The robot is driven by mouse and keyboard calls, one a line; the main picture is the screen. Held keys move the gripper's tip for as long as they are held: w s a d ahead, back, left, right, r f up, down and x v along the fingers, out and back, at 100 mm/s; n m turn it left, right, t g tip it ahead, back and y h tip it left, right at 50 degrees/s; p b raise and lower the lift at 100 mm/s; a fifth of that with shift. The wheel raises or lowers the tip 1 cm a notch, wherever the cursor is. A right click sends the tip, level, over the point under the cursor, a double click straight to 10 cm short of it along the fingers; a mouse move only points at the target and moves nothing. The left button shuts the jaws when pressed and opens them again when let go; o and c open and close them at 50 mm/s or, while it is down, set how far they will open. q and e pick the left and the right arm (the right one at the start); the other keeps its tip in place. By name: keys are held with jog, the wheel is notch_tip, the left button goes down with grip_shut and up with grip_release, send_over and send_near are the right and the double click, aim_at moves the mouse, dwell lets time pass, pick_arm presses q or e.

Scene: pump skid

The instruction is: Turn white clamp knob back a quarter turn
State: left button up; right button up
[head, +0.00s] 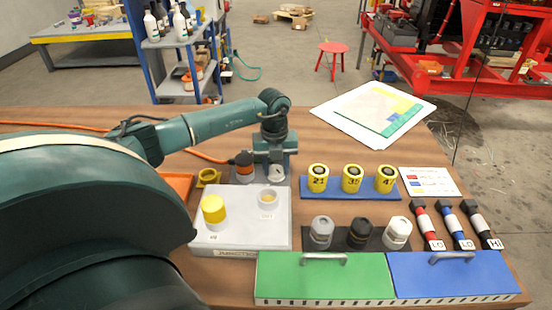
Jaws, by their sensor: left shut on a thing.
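My left gripper (274,164) points down at the back of the bench, behind the light grey junction box. It is shut on the white clamp knob (276,173), of which only a small pale part shows beneath the fingers. The knob is at the right side of a grey clamp block (244,180). An orange and black round part (243,164) stands upright in the clamp block, just left of the gripper. The knob's turn angle cannot be read because the gripper covers it. My right gripper is not in view.
The junction box (225,235) carries a yellow cap (214,210) and a pale ring (268,197). A blue rack (335,193) holds three yellow numbered cylinders. Green (320,278) and blue (450,277) lidded boxes line the front.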

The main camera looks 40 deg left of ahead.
aim_at(274, 169)
pick_arm(q)
jog(key=shift+n+p, duration=0.4)
jog(key=shift+n, duration=0.8)
jog(key=o, duration=1)
notch_tip(274, 169, up, 13)
jog(key=shift+s+a+r+b, duration=0.1)
jog(key=shift+s+r+b, duration=0.05)
jog(key=shift+b, duration=0.2)
